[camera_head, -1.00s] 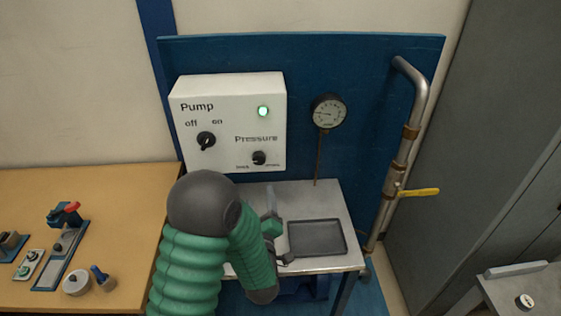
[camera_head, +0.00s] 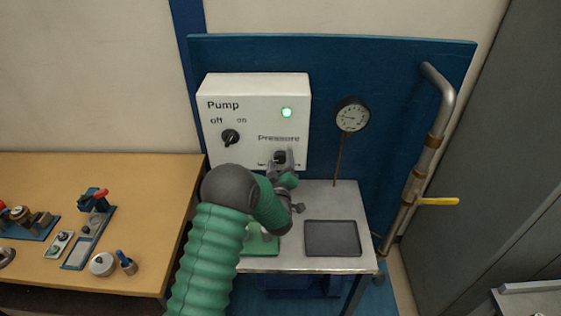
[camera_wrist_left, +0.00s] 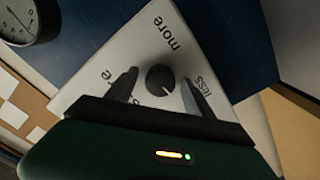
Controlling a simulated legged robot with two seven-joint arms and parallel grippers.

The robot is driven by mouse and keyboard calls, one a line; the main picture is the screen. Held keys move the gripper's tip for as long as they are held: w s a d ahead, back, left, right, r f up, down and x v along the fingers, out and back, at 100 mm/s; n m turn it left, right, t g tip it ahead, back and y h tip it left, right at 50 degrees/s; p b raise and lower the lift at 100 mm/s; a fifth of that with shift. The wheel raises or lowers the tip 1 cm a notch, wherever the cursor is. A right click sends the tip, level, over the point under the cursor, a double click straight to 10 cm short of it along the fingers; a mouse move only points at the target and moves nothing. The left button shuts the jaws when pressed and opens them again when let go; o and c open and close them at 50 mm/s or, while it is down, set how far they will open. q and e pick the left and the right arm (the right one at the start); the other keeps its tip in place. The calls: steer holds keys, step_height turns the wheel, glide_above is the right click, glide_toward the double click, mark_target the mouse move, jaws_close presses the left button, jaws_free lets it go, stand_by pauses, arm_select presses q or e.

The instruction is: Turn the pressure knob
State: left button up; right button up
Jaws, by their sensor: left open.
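The white pump box (camera_head: 240,100) is on the blue panel, with a green light lit and a black pump knob (camera_head: 230,137) under "off" and "on". The black pressure knob (camera_head: 280,156) is at its lower right, partly hidden by my left gripper (camera_head: 284,160). In the left wrist view the round pressure knob (camera_wrist_left: 160,79) lies between the two fingertips of my left gripper (camera_wrist_left: 158,82), between "more" and "less". The jaws are open, one finger on each side of the knob, with visible gaps. My right gripper is not in view.
A round gauge (camera_head: 352,115) on a thin stem stands right of the box. A dark tray (camera_head: 332,238) sits on the metal bench. A pipe with a yellow lever (camera_head: 437,201) is at the right. A wooden table (camera_head: 150,190) with small parts is at the left.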

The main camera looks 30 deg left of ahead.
arm_select(q)
steer(key=shift+c, duration=0.3)
jaws_close()
